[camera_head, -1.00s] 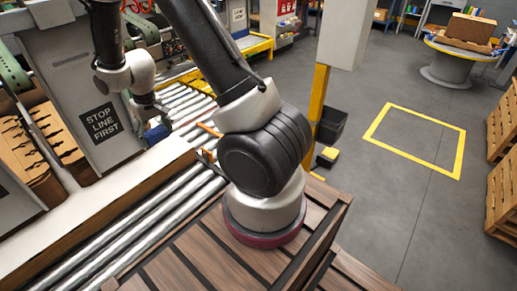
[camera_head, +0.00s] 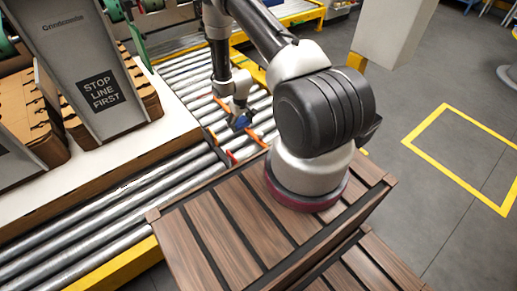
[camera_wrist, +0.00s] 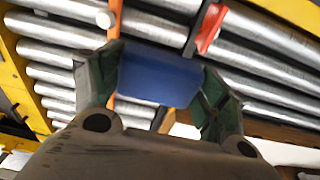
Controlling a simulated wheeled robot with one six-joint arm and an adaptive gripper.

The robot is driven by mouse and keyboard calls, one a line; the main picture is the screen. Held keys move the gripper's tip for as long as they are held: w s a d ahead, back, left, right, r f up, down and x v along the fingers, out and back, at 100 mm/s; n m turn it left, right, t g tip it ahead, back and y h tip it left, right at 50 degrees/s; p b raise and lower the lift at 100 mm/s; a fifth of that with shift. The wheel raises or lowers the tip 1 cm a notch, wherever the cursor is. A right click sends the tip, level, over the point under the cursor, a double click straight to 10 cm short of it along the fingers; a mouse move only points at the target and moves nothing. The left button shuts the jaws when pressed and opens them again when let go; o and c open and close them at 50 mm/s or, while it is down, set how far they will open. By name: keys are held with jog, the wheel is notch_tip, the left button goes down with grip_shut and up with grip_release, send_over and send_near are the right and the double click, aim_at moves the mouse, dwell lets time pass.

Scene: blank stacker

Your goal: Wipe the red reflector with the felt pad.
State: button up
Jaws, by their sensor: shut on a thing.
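My gripper (camera_head: 240,118) is shut on a blue block-like pad, seen best in the wrist view as the blue pad (camera_wrist: 160,77) between the two green-lined fingers. I take it to be the felt pad. It is held above the metal rollers. A small red piece (camera_wrist: 210,28), likely the red reflector, sits by the rollers just beyond the pad, up and to the right in the wrist view. In the head view a small red piece (camera_head: 231,157) shows below and left of my gripper, apart from it. The pad's far face is hidden.
Orange bars (camera_head: 258,138) cross the roller conveyor (camera_head: 150,185) near my gripper. A grey panel marked STOP LINE FIRST (camera_head: 100,91) and brown cartons (camera_head: 142,85) stand at left. A grey post (camera_head: 392,35) rises at right. The floor inside the yellow outline (camera_head: 465,160) is clear.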

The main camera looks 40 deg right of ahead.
jog(key=s+d+f, duration=0.1)
jog(key=s+f, duration=0.1)
jog(key=f, duration=0.3)
jog(key=s+d+f, duration=0.2)
jog(key=f, duration=0.3)
jog(key=s+d+f, duration=0.1)
jog(key=s+f, duration=0.1)
jog(key=f, duration=0.3)
jog(key=shift+s+d, duration=0.3)
jog(key=shift+s, duration=0.1)
jog(key=shift+s+a+f, duration=0.1)
jog(key=shift+f, duration=0.2)
jog(key=shift+s+a, duration=0.15)
jog(key=shift+a, duration=2.75)
jog(key=shift+a, duration=0.2)
